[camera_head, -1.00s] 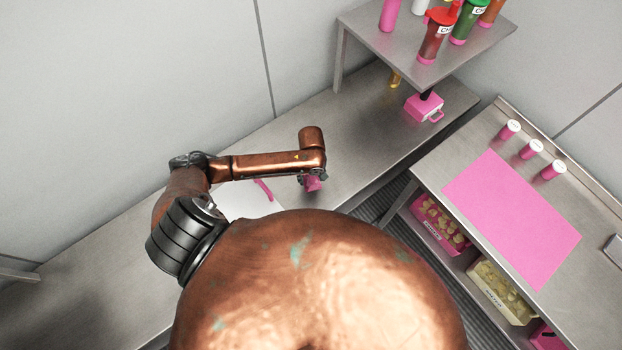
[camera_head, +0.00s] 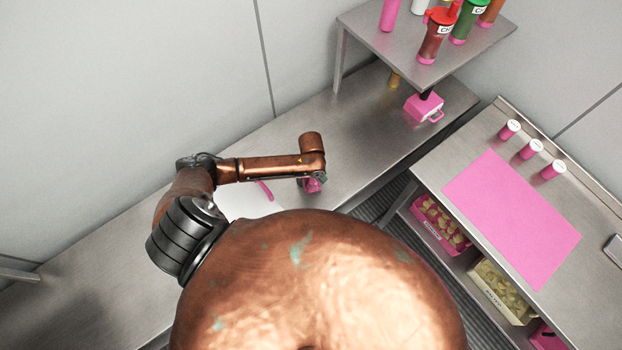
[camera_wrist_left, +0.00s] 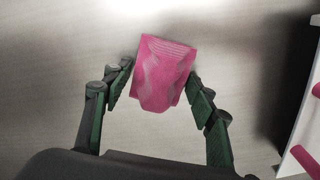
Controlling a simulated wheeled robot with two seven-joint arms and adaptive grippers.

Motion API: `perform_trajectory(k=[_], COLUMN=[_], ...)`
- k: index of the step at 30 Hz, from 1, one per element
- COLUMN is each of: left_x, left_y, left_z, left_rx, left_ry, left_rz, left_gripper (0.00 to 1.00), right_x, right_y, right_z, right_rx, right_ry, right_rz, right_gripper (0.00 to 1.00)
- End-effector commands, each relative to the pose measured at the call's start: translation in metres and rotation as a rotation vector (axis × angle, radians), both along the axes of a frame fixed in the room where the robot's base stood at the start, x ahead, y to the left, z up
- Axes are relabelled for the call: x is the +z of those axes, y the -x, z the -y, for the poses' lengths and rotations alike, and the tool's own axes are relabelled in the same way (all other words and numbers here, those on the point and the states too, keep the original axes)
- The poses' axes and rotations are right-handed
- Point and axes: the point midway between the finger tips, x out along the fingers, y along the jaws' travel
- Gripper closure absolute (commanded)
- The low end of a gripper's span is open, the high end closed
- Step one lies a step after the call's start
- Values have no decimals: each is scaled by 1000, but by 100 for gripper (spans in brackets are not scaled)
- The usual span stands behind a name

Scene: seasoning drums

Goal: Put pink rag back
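The pink rag (camera_wrist_left: 163,75) is a crumpled, folded piece of cloth on the grey metal counter in the left wrist view. My left gripper (camera_wrist_left: 161,70) reaches down around it, with one finger on each side. The fingers are spread about as wide as the rag, with narrow gaps beside its lower part, so the gripper looks open. In the head view my left gripper (camera_head: 312,185) is over the counter, and the rag is mostly hidden beneath my arm. My right gripper is not in view.
A white board (camera_head: 248,204) with a pink-handled item (camera_head: 265,190) lies beside my left arm. A pink box (camera_head: 424,107) stands under the raised shelf (camera_head: 375,30). A pink mat (camera_head: 512,220) lies on the right-hand table. The counter (camera_head: 355,130) behind my gripper is clear.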

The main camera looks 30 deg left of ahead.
Motion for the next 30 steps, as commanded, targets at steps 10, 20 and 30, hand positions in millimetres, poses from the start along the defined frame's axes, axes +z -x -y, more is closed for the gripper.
perform_trajectory(k=[10,20,30], left_x=[0,34,102], left_y=[0,-1,-1], left_z=[0,0,1], left_rx=[0,-1,0], left_ry=[0,0,1], left_rz=[0,3,2], left_gripper=[37,37,37], right_x=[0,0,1], right_y=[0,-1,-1], right_z=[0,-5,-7], right_rx=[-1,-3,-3], right_ry=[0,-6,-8], right_rz=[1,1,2], right_gripper=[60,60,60])
